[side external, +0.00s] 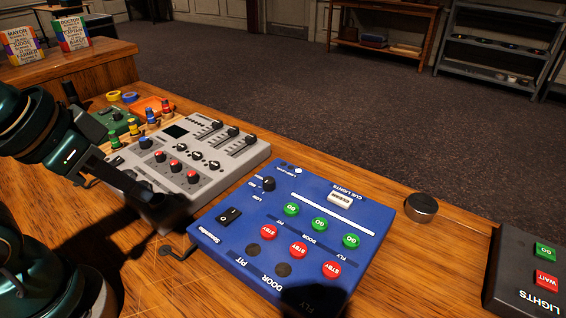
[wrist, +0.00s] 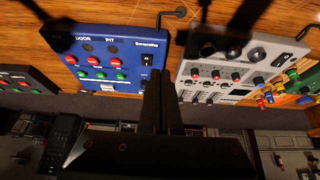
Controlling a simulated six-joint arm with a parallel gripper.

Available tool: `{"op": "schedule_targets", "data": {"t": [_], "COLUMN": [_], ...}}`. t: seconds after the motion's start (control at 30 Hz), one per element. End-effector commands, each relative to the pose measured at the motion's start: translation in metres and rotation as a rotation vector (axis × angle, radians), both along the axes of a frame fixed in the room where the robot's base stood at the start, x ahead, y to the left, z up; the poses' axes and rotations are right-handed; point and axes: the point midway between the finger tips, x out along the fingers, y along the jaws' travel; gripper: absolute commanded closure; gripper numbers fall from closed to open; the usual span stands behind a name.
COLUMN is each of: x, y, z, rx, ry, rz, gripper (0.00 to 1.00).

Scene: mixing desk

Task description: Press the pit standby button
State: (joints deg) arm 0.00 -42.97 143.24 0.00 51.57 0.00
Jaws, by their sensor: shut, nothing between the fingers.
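The blue cue-light panel (side external: 226,262) lies on the wooden desk, with red STBY buttons and green GO buttons in columns marked pit, door and fly. The pit standby button (side external: 269,232) is the leftmost red one in the side view; it also shows in the wrist view (wrist: 113,62). My gripper (side external: 138,190) is shut and empty, beside the near edge of the grey mixer, left of the blue panel and apart from the button. In the wrist view its closed fingers (wrist: 158,78) point at the gap between panel and mixer.
The grey mixer (side external: 196,160) with knobs and faders stands left of the panel. A round metal tin (side external: 421,207) and a dark LIGHTS box (side external: 515,285) are to its right. Coloured plugs and an orange tray (side external: 150,108) lie farther left.

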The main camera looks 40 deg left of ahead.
Motion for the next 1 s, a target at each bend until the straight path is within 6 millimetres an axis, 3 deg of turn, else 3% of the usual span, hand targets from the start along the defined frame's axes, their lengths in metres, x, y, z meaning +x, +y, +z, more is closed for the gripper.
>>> {"op": "schedule_targets", "data": {"t": [0.17, 0.27, 0.4, 0.53, 0.67, 0.8, 1.0], "x": [0.001, 0.012, 0.040, 0.071, 0.101, 0.126, 0.135], "y": [0.003, 0.017, 0.031, 0.025, 0.004, -0.033, -0.086], "z": [0.001, 0.009, 0.019, 0.026, 0.028, 0.024, 0.007], "rx": [-0.008, 0.033, 0.144, 0.242, 0.322, 0.394, 0.469], "ry": [-0.008, -0.053, -0.101, -0.152, -0.206, -0.259, -0.288], "rz": [0.039, 0.104, 0.108, 0.032, -0.080, -0.232, -0.442], "gripper": [1.00, 1.00, 1.00, 1.00, 1.00, 1.00, 1.00]}}
